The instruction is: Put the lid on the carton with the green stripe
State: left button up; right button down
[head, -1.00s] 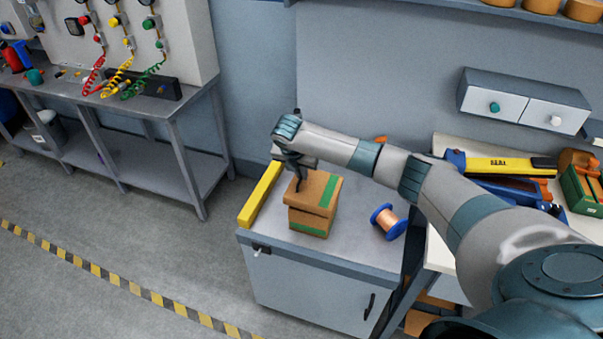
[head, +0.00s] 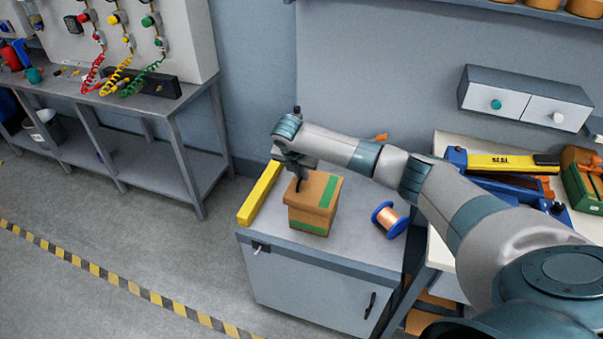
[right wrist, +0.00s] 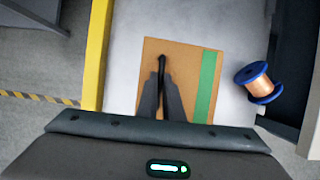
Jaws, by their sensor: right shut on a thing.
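The brown cardboard carton (head: 303,217) with a green stripe stands upright on the grey cabinet top. Its brown lid (head: 319,184), also with a green stripe, sits down over the carton's top, with its edge about level and its stripe above the carton's green band. My right gripper (head: 297,185) is above the lid's left part, pointing down, and is shut on the lid. In the right wrist view the lid (right wrist: 183,60) fills the middle, and the dark fingers hide the exact grip. My left gripper is not in view.
A yellow bar (head: 261,194) lies along the cabinet's left edge, left of the carton. A blue spool of copper wire (head: 389,220) lies to the right. A workbench with a yellow-and-blue sealer (head: 500,166) is further right. The cabinet top (head: 352,245) in front is clear.

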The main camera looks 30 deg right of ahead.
aim_at(302, 184)
jog(key=shift+d+f+p, duration=0.15)
jog(key=shift+f+p, duration=0.1)
jog(key=shift+p, duration=0.4)
dwell(0.6)
jog(key=shift+f+b, duration=0.35)
jog(key=shift+f, duration=1.3)
dwell(1.2)
jog(key=c, duration=1.8)
grip_release()
jog(key=shift+r, duration=0.15)
jog(key=b+v, duration=0.4)
jog(key=v, duration=1.3)
jog(key=shift+s, duration=0.15)
